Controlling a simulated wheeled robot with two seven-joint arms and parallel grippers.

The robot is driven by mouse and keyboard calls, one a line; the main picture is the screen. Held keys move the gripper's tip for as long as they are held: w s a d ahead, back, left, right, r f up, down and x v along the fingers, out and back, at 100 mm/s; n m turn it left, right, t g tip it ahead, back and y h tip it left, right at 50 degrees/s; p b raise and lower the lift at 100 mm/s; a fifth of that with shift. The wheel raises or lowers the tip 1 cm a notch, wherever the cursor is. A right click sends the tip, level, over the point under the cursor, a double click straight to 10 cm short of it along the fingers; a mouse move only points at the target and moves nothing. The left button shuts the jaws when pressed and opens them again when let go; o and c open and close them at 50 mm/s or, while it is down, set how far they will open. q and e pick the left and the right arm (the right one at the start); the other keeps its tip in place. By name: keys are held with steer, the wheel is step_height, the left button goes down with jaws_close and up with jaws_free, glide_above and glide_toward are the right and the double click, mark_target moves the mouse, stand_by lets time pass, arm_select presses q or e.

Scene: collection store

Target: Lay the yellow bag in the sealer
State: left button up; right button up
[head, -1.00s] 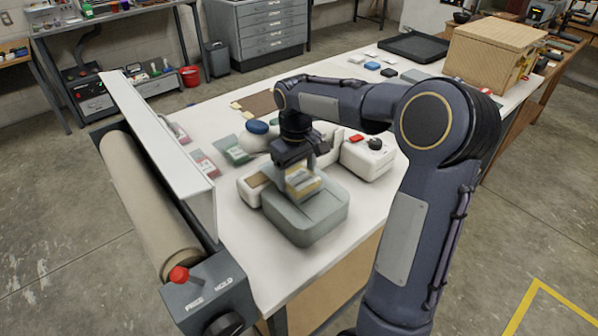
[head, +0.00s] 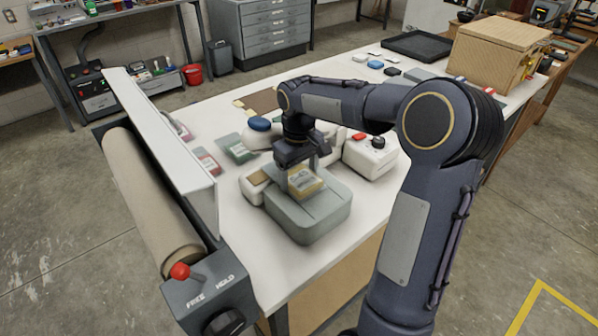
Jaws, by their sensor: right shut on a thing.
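My right gripper (head: 302,168) reaches down from the arm and is shut on the yellow bag (head: 307,185), a small pale-yellow packet with a printed label. The bag is over the grey-green rest (head: 318,218) at the front of the sealer; I cannot tell whether it touches it. The sealer's white body (head: 369,160), with a red button and a black knob, stands behind and to the right. The gripper and arm hide part of the sealer's middle. My left gripper is not in view.
A green bag (head: 238,149) and a red-labelled bag (head: 207,161) lie left of the sealer, near a round blue-topped thing (head: 259,125). A large roller unit (head: 150,195) with a raised white panel borders the table's left side. A wooden box (head: 497,55) stands at the far right.

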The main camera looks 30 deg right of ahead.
steer(key=o, duration=1.1)
steer(key=shift+o, duration=0.2)
